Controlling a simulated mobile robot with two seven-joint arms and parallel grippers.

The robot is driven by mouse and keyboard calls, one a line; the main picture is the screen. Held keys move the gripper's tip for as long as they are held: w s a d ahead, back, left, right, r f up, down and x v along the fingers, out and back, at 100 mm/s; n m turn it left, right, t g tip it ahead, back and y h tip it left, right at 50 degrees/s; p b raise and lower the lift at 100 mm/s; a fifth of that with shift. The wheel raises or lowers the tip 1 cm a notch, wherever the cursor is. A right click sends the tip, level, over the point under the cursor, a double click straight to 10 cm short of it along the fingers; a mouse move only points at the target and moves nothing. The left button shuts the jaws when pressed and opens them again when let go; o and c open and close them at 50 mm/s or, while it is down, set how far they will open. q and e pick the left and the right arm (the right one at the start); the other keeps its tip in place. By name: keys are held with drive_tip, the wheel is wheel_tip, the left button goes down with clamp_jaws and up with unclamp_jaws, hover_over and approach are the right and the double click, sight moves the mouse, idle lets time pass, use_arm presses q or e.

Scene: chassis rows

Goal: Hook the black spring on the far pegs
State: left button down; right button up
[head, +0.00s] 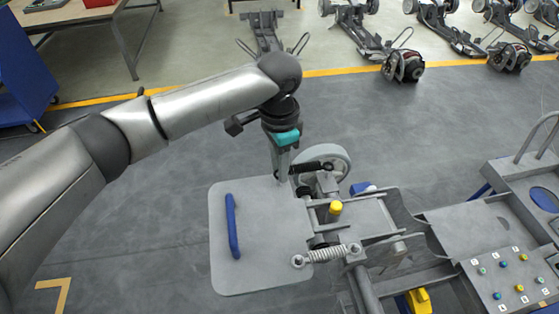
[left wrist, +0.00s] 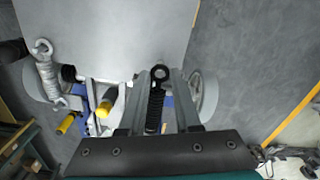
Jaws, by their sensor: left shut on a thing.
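My left gripper (head: 283,178) is shut on the black spring (head: 307,167), above the far edge of the grey plate (head: 262,225). In the left wrist view the black spring (left wrist: 155,108) lies between the two fingers of my left gripper (left wrist: 160,80), with a dark ring at its end. In the head view it points right, toward the wheel. A silver spring (head: 326,254) spans the near pegs, one on the plate and one on the frame; it also shows in the left wrist view (left wrist: 47,77). The far pegs are not clearly seen. My right gripper is out of view.
A grey wheel (head: 338,156) stands just behind the frame. The plate carries a blue handle (head: 232,225). A yellow knob (head: 336,207) stands up from the frame. A panel with several buttons (head: 512,278) is at the right. The floor left of the plate is clear.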

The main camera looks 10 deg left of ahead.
use_arm(q)
drive_tip(key=shift+f, duration=0.85)
idle(0.6)
drive_tip(key=shift+f, duration=0.25)
drive_tip(key=shift+f, duration=0.75)
drive_tip(key=c, duration=0.5)
unclamp_jaws()
wheel_tip(320, 180, up, 15)
drive_tip(key=shift+r+b, duration=0.1)
drive_tip(key=shift+b, duration=0.2)
idle(0.5)
